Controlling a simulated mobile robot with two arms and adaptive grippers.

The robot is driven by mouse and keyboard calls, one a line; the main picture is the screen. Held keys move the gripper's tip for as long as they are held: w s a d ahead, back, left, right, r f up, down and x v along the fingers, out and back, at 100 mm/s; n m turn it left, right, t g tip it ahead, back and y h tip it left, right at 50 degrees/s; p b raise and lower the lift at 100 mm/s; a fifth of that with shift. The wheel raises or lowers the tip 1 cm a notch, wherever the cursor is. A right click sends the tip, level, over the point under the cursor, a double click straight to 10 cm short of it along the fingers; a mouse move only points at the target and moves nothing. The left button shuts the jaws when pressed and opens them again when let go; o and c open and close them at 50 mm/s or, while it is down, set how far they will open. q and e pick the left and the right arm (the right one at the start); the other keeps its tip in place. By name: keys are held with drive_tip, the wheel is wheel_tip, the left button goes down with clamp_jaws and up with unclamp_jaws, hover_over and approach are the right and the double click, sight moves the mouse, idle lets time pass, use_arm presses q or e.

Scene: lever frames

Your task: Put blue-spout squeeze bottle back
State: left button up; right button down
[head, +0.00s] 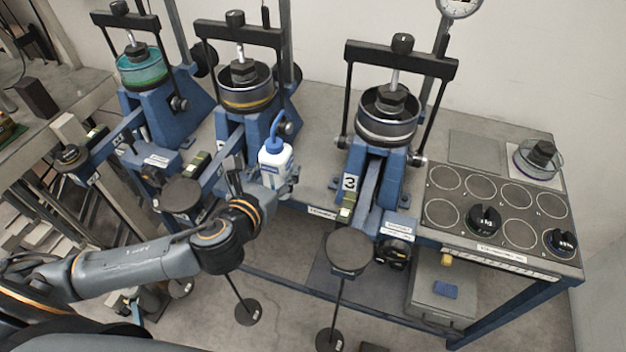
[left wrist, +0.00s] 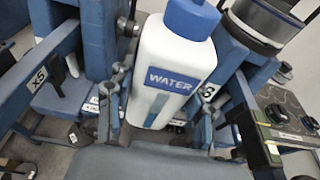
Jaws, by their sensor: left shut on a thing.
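The squeeze bottle (head: 275,161) is white with a blue cap and a bent blue spout. My left gripper (head: 268,180) is shut on its lower body and holds it roughly upright by the front of the bench, between the middle and right lever frames. In the left wrist view the bottle (left wrist: 174,62) shows a blue label reading WATER, and the fingers of my left gripper (left wrist: 158,118) stand on either side of it. Its base is partly hidden by the gripper, so I cannot tell whether it touches anything. My right gripper is not in view.
Three blue lever frames with round cells stand along the bench: left (head: 150,80), middle (head: 245,100) and right (head: 385,125). A grey panel with ringed spots (head: 480,208) holds black knobbed weights at the right. Bare bench top (head: 315,140) lies between the middle and right frames.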

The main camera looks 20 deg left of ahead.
use_arm(q)
drive_tip(key=w+d+f, duration=0.1)
drive_tip(key=w+f, duration=0.2)
drive_tip(key=f, duration=0.1)
drive_tip(key=w+d+f, duration=0.1)
drive_tip(key=w+f, duration=0.3)
drive_tip(key=w+d+f, duration=0.2)
drive_tip(key=w+f, duration=0.1)
drive_tip(key=shift+w+f+p, duration=0.35)
drive_tip(key=shift+f+p, duration=0.05)
drive_tip(key=shift+f, duration=0.2)
drive_tip(key=o, duration=0.9)
drive_tip(key=shift+c, duration=0.2)
drive_tip(key=shift+s, duration=0.1)
